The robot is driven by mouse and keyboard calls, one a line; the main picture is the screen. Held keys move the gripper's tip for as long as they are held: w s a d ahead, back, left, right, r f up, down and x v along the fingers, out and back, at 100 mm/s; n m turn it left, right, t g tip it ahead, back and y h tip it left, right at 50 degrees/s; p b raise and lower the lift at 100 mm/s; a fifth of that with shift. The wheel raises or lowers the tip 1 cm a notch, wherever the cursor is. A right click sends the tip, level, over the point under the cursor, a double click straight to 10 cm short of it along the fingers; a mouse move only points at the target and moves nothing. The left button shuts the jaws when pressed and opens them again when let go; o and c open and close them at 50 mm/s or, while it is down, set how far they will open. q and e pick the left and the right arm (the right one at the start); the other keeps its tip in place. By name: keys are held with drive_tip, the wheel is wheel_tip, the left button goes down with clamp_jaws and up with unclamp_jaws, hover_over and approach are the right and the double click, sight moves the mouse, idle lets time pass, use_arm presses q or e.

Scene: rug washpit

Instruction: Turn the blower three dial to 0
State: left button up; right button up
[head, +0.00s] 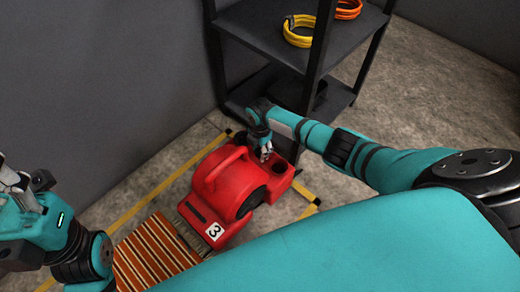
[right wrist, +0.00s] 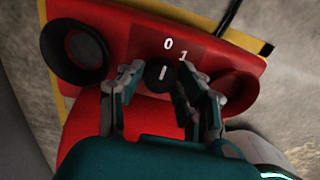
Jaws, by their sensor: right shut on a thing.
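The red blower (head: 232,182) stands on the floor with a white label "3" on its front. Its dark round dial (right wrist: 160,75) shows in the right wrist view, on the red top panel below the printed marks "0" and "1". The white line on the dial tilts slightly right of straight up, nearer the direction of the "0" than the "1". My right gripper (head: 263,152) is at this panel, and in the right wrist view its fingers (right wrist: 161,82) are closed on both sides of the dial. My left gripper (head: 22,185) is at the left edge, away from the blower; its fingers are unclear.
An orange striped rug (head: 152,253) lies at the blower's front. Yellow tape (head: 150,197) marks the floor around it. A dark shelf rack (head: 270,45) with yellow (head: 298,30) and orange coils (head: 348,9) stands behind. Two round recesses flank the dial. Open concrete floor lies right.

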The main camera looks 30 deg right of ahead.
sight(260, 152)
drive_tip(key=shift+a, duration=0.1)
idle(0.3)
drive_tip(key=o, duration=0.9)
drive_tip(key=shift+r, duration=0.1)
drive_tip(key=shift+r, duration=0.3)
wheel_tip(260, 152, up, 11)
drive_tip(key=shift+r, duration=0.1)
